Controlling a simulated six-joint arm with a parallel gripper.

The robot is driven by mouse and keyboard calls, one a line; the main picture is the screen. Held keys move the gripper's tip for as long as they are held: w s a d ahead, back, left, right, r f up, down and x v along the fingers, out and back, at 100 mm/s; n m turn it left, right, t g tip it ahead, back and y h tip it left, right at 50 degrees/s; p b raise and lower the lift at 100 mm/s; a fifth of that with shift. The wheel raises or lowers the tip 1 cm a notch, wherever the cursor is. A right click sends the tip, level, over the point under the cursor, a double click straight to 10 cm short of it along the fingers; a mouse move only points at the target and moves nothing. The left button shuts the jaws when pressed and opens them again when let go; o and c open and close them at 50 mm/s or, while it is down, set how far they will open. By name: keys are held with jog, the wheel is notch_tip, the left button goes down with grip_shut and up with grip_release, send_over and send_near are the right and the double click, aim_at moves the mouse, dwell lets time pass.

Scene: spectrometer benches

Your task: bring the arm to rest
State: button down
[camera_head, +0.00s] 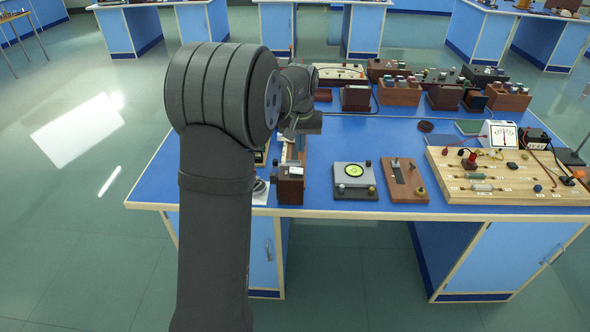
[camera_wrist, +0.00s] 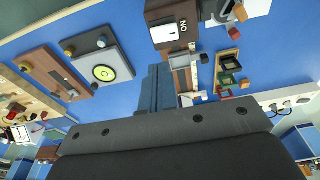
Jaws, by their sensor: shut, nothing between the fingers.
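My gripper (camera_wrist: 157,88) shows in the wrist view with its fingers together and nothing between them. It is above the blue bench (camera_head: 340,140). In the head view my own arm hides most of it, and the fingertips cannot be made out. A brown box with a white label (camera_wrist: 180,22) stands beyond the fingertips in the wrist view. I cannot tell how far above the bench the fingers are.
A grey plate with a yellow-green disc (camera_head: 355,183) and a brown slotted board (camera_head: 403,181) lie near the front edge. A wooden circuit board (camera_head: 515,176) and a white meter (camera_head: 498,134) stand right. Several wooden boxes (camera_head: 400,93) line the back. Bare blue surface lies mid-bench.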

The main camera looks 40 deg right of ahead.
aim_at(300, 169)
jog(key=shift+f, duration=0.1)
notch_tip(300, 169, down, 7)
jog(key=shift+r, duration=0.1)
dwell(0.5)
jog(key=shift+r, duration=4.3)
jog(key=w+a+f+n+t, duration=0.3)
jog(key=w+a+f+n, duration=0.2)
jog(key=w+f, duration=0.5)
jog(key=w+a, duration=0.2)
jog(key=w, duration=0.1)
jog(key=shift+w+f+n, duration=0.3)
jog(key=shift+f, duration=0.1)
jog(key=shift+d, duration=0.1)
